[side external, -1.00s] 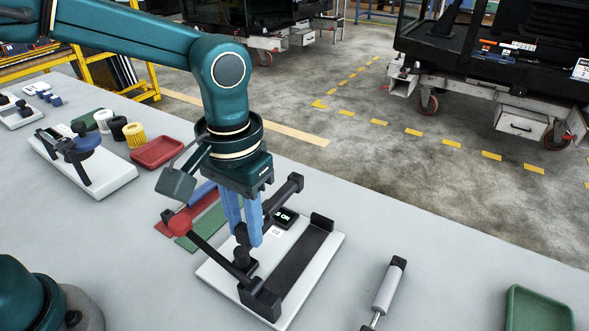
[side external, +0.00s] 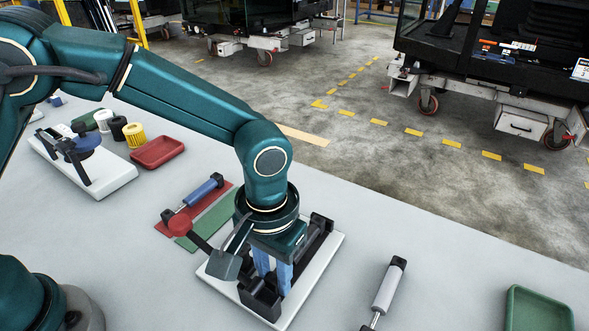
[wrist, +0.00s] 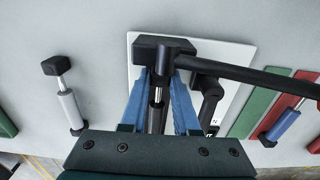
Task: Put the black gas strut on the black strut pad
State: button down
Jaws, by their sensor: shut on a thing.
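My gripper (side external: 273,282) is shut on the black gas strut (wrist: 156,115), whose silver rod shows between the blue fingers in the wrist view. The strut's far black end (side external: 320,222) shows in the side view, beyond my wrist. The strut lies low along the black strut pad (side external: 304,262), a dark strip on a white base plate (side external: 333,247). The pad is mostly hidden by the strut and my gripper. I cannot tell whether the strut touches it. A black end block (wrist: 150,46) stands at the strut's rod end.
A blue strut (side external: 200,192) lies on a red pad beside a green pad (side external: 212,222). A grey strut (side external: 388,288) and a green tray (side external: 538,310) are on the right.

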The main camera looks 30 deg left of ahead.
jog(key=shift+f, duration=0.15)
jog(key=c, duration=0.7)
grip_release()
jog(key=shift+o, duration=0.2)
notch_tip(320, 180, up, 12)
jog(key=s+a+r+t, duration=0.3)
jog(key=a+r, duration=0.2)
jog(key=a, duration=0.6)
jog(key=s+a+f+t, duration=0.2)
jog(key=s+a+f, duration=0.1)
jog(key=s+a, duration=0.2)
jog(key=shift+s+a+t, duration=0.3)
jog(key=shift+s+a, duration=0.1)
jog(key=shift+a, duration=0.1)
jog(key=shift+f, duration=0.1)
